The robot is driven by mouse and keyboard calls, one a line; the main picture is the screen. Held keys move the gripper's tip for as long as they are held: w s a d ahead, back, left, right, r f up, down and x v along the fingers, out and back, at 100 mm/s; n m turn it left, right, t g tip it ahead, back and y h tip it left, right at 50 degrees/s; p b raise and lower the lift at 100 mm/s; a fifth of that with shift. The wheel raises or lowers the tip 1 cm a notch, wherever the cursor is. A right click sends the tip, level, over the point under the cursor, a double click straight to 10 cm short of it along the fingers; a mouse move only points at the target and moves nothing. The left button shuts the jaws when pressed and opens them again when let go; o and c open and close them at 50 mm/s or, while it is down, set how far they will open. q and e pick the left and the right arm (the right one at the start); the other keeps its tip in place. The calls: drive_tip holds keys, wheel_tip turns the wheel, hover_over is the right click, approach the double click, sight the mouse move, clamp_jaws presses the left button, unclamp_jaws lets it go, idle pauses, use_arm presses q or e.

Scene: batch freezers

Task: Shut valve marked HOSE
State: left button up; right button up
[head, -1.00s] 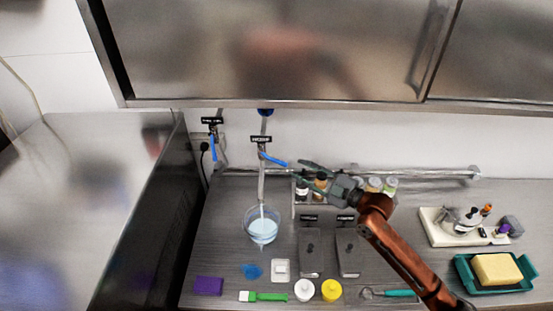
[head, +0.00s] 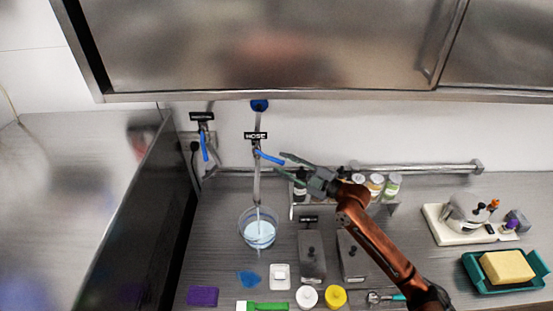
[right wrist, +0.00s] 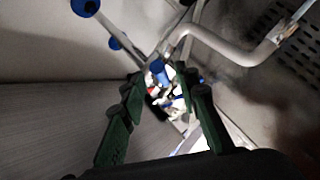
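The valve marked HOSE (head: 256,136) is on a vertical pipe at the back wall. Its blue handle (head: 268,157) points sideways to the right, across the pipe. A pale stream runs from the pipe below into a clear bowl (head: 243,241) of light blue liquid. My right gripper (head: 284,163) is at the handle's free end, its fingers apart; I cannot tell if they touch it. In the right wrist view the green fingers (right wrist: 165,88) are spread, with a blue piece (right wrist: 158,68) between their tips. My left gripper is not in view.
A second labelled valve (head: 202,117) with a blue handle (head: 205,147) hanging down is to the left. A rack of spice jars (head: 375,183) stands just right of my gripper. Metal-lidded bins (head: 312,255) and small items cover the counter in front. A steel cabinet (head: 270,50) overhangs above.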

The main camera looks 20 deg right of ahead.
sight(280, 162)
drive_tip(key=shift+p+x, duration=0.35)
drive_tip(key=shift+x, duration=1.35)
drive_tip(key=shift+f, duration=0.1)
clamp_jaws()
